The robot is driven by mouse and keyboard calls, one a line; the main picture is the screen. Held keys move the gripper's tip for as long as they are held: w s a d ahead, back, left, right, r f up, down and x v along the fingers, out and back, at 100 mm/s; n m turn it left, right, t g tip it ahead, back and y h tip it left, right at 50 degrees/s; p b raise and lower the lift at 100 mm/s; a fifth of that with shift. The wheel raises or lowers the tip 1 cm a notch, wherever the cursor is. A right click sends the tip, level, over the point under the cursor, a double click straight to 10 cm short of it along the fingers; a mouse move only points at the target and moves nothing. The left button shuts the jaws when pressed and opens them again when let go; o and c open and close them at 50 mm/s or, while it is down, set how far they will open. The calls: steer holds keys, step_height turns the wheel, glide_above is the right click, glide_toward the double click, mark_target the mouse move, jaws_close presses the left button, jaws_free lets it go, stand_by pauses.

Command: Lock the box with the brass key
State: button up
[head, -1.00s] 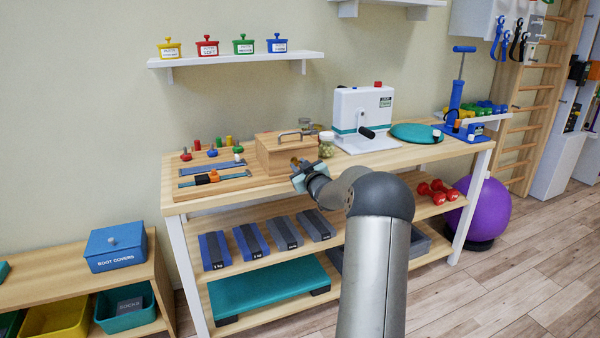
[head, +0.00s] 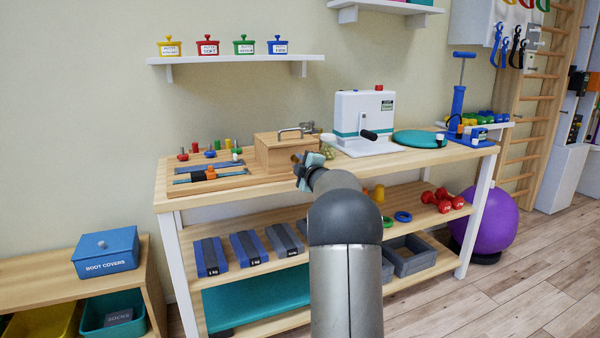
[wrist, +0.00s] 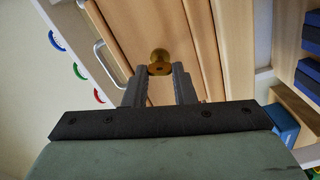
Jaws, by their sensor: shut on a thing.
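The wooden box (head: 272,153) stands on the top of the wooden table, with a grey bar handle on its lid. It fills the upper middle of the wrist view (wrist: 125,25). My gripper (head: 300,172) is at the box's front right side in the head view. In the wrist view my gripper (wrist: 159,76) is shut on the brass key (wrist: 159,57), whose round gold-coloured head shows between the fingertips against the box's wooden face. The key's shaft and any keyhole are hidden, so I cannot tell whether the key is in the lock.
A peg board (head: 207,180) with coloured pieces lies left of the box. A white crank machine (head: 362,120) and a teal disc (head: 419,139) are to the right. A jar (head: 327,150) stands close behind my gripper. Weights lie on the shelf below.

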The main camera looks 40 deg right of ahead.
steer(key=shift+f+n+b, duration=0.1)
steer(key=shift+n+b, duration=0.9)
steer(key=shift+n, duration=0.5)
steer(key=o, duration=1)
steer(key=p+v, duration=0.1)
steer(key=v, duration=1.6)
steer(key=shift+s, duration=0.25)
